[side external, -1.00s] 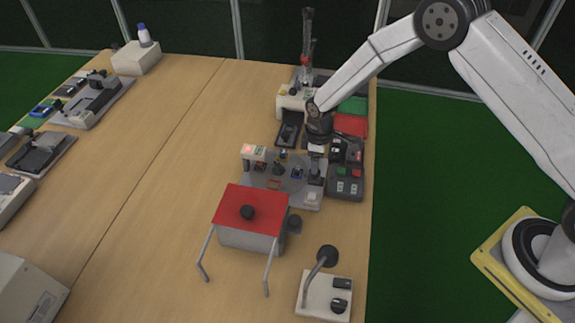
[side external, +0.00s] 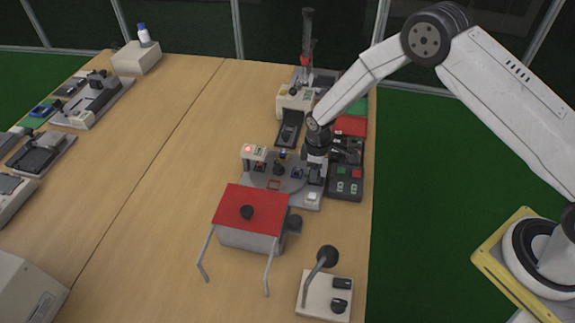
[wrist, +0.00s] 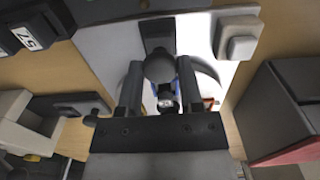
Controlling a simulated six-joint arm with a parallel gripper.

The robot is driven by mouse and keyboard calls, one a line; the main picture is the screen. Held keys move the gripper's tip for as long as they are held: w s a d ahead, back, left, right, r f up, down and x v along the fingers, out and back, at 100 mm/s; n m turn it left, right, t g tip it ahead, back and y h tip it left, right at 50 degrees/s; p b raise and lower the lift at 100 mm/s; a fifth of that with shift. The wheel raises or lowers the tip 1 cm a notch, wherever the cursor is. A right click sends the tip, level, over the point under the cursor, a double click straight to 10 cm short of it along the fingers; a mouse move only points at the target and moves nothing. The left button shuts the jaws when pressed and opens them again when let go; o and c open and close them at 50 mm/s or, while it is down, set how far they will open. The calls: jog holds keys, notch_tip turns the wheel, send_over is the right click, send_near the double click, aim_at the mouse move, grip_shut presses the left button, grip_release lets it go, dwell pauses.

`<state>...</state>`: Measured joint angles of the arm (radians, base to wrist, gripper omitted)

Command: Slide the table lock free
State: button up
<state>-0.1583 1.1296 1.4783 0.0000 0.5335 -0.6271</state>
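A round turntable on a grey base plate (side external: 305,199) stands at mid-table in the side view. A dark rounded knob (wrist: 160,66), which looks like the lock's handle, shows in the wrist view at the plate's edge by a dark block (wrist: 158,35). My gripper (side external: 314,183) is low over the right part of the plate. In the wrist view my gripper (wrist: 160,72) has its two fingers apart, one on each side of the knob. I cannot tell whether they touch it. The side view hides the knob behind my gripper.
A red-topped box (side external: 262,199) stands just in front of the plate. A dark button box (side external: 346,183) is close on the right. A white sensor post (side external: 254,153) stands at the plate's left. The table's left middle is clear.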

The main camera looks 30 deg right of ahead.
jog(key=shift+s+d, duration=0.55)
jog(key=shift+s, duration=0.05)
jog(key=shift+s+d, duration=0.1)
dwell(0.5)
jog(key=o, duration=0.7)
jog(key=shift+r, duration=0.1)
jog(key=shift+r, duration=2.45)
jog(key=shift+r, duration=0.1)
